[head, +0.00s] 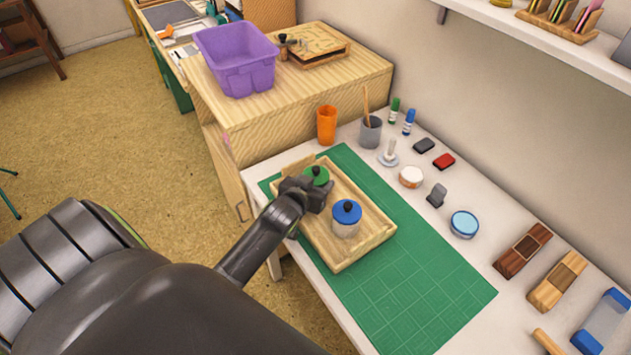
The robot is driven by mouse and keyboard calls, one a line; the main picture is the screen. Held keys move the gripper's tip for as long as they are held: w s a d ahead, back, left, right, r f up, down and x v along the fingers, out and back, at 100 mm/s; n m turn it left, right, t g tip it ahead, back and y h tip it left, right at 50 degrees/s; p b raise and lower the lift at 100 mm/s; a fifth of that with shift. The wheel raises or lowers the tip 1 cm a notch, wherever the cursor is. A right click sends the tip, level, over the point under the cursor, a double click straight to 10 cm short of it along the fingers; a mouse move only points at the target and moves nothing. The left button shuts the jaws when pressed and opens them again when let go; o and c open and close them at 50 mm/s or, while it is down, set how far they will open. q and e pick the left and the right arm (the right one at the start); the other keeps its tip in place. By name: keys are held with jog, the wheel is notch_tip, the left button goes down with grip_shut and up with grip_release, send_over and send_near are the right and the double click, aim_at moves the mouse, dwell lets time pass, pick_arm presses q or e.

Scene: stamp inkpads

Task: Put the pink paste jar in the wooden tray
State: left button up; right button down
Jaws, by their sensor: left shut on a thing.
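The wooden tray (367,246) lies on a green cutting mat at the near left of the table. A jar with a blue lid (346,211) stands upright in it. A green lid with a dark knob (318,175) shows at the tray's far left, partly behind my gripper. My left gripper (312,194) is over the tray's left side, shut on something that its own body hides. A small greyish patch (292,231) shows just below it; I cannot tell what it is. No pink jar can be made out. My right gripper is not in view.
The green mat (430,290) is bare right of the tray. Behind stand an orange cup (326,124), a grey pot (370,131), glue sticks and several small items. Wooden blocks (523,250) lie at the right. A purple bin (237,58) sits on the cabinet.

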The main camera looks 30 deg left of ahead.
pick_arm(q)
jog(key=o, duration=1.1)
jog(key=shift+f, duration=0.1)
jog(key=shift+o, duration=0.2)
jog(key=shift+r, duration=0.25)
jog(key=shift+s, duration=0.35)
jog(key=v, duration=1.1)
jog(key=shift+s, duration=0.15)
jog(key=shift+d, duration=0.1)
